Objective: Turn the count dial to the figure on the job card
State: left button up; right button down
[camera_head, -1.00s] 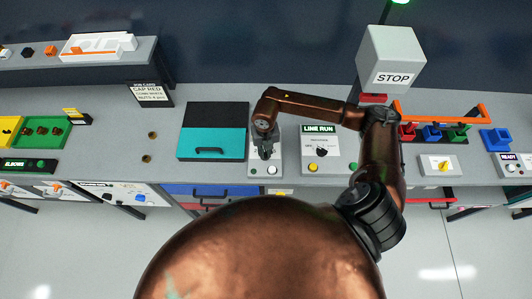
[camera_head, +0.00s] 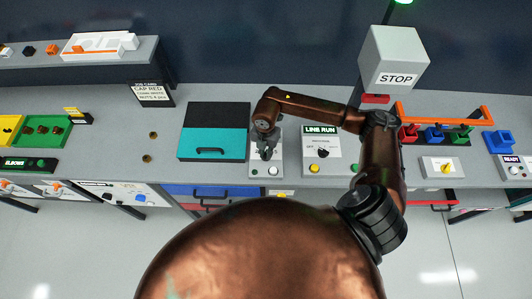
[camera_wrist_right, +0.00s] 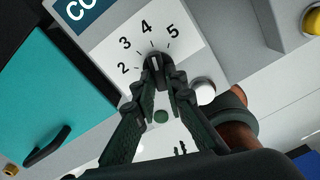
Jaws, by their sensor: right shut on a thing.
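The count dial (camera_wrist_right: 155,61) is a small black knob with a white mark, on a white plate printed with the figures 2, 3, 4 and 5. The mark points roughly towards the 4; its exact setting is hard to tell. My right gripper (camera_wrist_right: 160,80) is shut on the knob; in the head view the right gripper (camera_head: 265,154) stands over the dial panel (camera_head: 256,171) and hides the knob. The job card (camera_head: 151,93) stands at the back left, reading CAP RED, CONN WHITE and a NUTS line whose figure is too small to read surely. My left gripper is out of view.
A box with a teal front (camera_head: 207,144) stands close left of the dial panel. The LINE RUN panel (camera_head: 320,150) stands close right. A green button and a white button (camera_wrist_right: 204,92) sit near the dial. A STOP box (camera_head: 393,60) rises at the back right.

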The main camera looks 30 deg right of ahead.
jog(key=shift+w+d, duration=0.1)
jog(key=c, duration=2)
grip_release()
jog(key=shift+o, duration=0.2)
notch_tip(320, 180, up, 12)
